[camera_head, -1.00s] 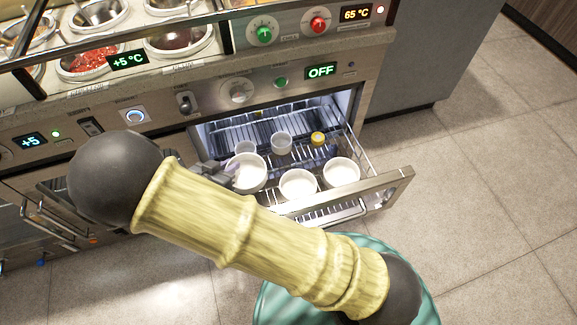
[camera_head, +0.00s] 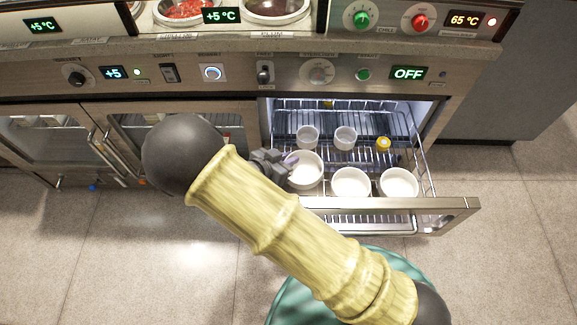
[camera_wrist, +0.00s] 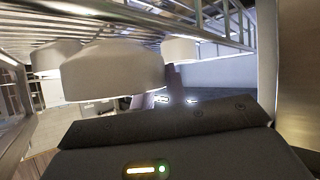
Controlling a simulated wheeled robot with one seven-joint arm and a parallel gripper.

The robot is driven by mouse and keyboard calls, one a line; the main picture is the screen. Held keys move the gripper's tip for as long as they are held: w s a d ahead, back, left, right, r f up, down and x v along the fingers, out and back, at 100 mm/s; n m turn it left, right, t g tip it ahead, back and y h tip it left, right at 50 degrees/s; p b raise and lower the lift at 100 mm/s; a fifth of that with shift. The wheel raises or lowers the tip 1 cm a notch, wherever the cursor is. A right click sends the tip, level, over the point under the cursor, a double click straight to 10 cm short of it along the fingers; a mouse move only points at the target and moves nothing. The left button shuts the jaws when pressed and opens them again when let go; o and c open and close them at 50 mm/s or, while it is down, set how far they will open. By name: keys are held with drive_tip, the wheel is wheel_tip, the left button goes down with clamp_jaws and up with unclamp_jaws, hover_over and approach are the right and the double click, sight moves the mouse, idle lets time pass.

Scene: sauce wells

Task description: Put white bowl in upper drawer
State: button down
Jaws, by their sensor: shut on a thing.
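The drawer (camera_head: 455,214) is pulled open under the counter, with a wire basket and a metal front. Three white bowls stand in a row near its front: a left one (camera_head: 308,172), a middle one (camera_head: 351,183) and a right one (camera_head: 399,183). My gripper (camera_head: 288,163) is inside the drawer's left side, shut on the rim of the left white bowl. That bowl looks upright; I cannot tell whether it rests on the wire floor. In the wrist view a large white bowl (camera_wrist: 112,75) is close to my gripper (camera_wrist: 173,80), whose fingertips are partly hidden.
Two small cups, a left one (camera_head: 308,137) and a right one (camera_head: 345,138), and a yellow-topped jar (camera_head: 383,144) stand behind the bowls. Wire side rails (camera_head: 424,165) bound the drawer. Glass-fronted cabinets (camera_head: 40,140) are left; the tiled floor in front is largely clear.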

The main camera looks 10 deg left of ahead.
wheel_tip(320, 180, down, 4)
drive_tip(key=shift+w+d+r+b, duration=0.1)
drive_tip(key=shift+b, duration=0.9)
drive_tip(key=c, duration=1.6)
unclamp_jaws()
drive_tip(key=shift+c, duration=0.2)
drive_tip(key=shift+s, duration=0.2)
